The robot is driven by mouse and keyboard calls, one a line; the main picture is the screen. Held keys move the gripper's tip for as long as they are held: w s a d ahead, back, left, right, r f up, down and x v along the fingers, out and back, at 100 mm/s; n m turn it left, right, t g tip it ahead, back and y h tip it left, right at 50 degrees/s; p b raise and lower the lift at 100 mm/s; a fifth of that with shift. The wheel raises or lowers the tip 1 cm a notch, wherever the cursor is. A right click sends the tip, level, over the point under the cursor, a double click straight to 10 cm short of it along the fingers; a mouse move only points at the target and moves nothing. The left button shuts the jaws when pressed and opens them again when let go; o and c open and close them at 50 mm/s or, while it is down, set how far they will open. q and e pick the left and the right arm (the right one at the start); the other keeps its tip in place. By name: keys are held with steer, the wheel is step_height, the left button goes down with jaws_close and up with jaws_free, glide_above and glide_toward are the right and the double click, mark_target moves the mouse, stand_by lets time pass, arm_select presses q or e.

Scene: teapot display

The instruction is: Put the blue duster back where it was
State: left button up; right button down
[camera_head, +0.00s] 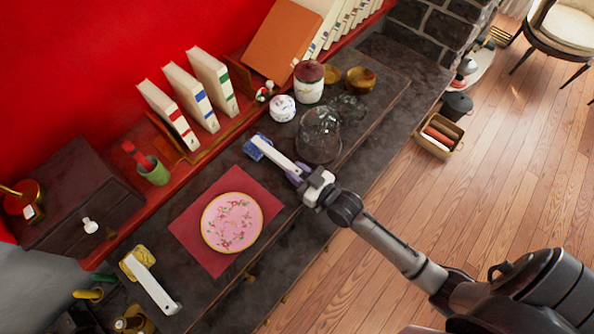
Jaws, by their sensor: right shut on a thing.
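The blue duster (277,156) has a blue head and a long white handle. It is over the dark stone shelf, its head at the upper left and its handle end at my right gripper. My right gripper (299,174) is shut on the handle end. I cannot tell whether the duster's head touches the shelf. My left gripper is not in view.
A glass dome (320,136) stands close to the right of the duster. A white-and-red jar (309,82) and a small round pot (282,108) are behind. A pink plate (232,222) lies on a red cloth (188,230). A yellow-headed duster (153,283) lies at lower left.

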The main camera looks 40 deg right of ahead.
steer(key=shift+f+b, duration=0.3)
steer(key=shift+f, duration=0.2)
stand_by(0.5)
steer(key=c, duration=0.9)
jaws_free()
steer(key=shift+o, duration=0.2)
steer(key=p+v, duration=0.1)
steer(key=v, duration=1.2)
steer(key=shift+s, duration=0.4)
